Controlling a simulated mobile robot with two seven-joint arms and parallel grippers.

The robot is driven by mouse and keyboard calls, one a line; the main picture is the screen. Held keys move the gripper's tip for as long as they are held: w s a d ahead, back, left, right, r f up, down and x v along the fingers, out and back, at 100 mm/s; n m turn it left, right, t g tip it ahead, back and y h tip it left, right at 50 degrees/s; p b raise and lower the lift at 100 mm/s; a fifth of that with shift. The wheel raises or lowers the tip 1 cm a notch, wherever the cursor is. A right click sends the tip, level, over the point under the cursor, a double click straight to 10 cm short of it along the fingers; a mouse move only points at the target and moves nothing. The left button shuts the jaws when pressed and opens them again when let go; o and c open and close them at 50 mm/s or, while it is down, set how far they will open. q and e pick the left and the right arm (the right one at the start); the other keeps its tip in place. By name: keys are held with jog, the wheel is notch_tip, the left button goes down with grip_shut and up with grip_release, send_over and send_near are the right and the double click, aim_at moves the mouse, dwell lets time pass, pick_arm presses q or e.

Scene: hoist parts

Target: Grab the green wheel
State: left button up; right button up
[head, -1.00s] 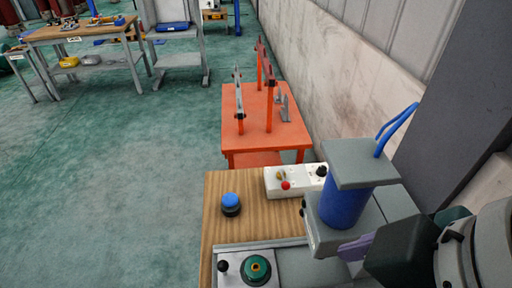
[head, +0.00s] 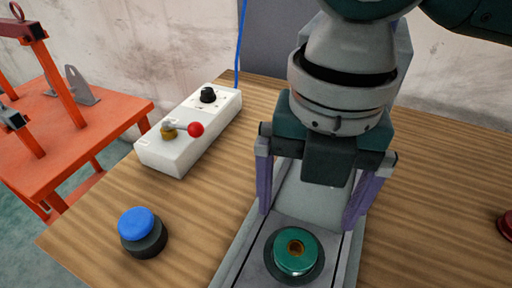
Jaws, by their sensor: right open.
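The green wheel (head: 295,251) is a round green piece with a brass-coloured centre. It sits on a grey metal plate (head: 228,275) on the wooden table, at the bottom middle of the head view. My right gripper (head: 309,218) points down just above and behind the wheel. Its two purple fingers are spread wide to either side and nothing is between them. Whether the fingers reach down to the wheel's height is hard to tell. My left gripper is not in view.
A white control box (head: 190,133) with a red-knobbed lever and black knob stands behind left. A blue-topped button (head: 140,230) is left of the plate. A red item (head: 506,226) is at the right edge. An orange table (head: 60,130) stands at far left; a wall is behind.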

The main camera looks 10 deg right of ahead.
aim_at(296, 247)
jog(key=f, duration=0.3)
jog(key=shift+d+f, duration=0.25)
jog(key=shift+f, duration=0.1)
jog(key=f, duration=0.5)
jog(key=shift+w+a+f+b, duration=0.1)
jog(key=shift+a+f+b, duration=0.1)
jog(key=shift+f+b, duration=0.2)
jog(key=shift+c, duration=0.2)
grip_shut()
jog(key=shift+r, duration=0.1)
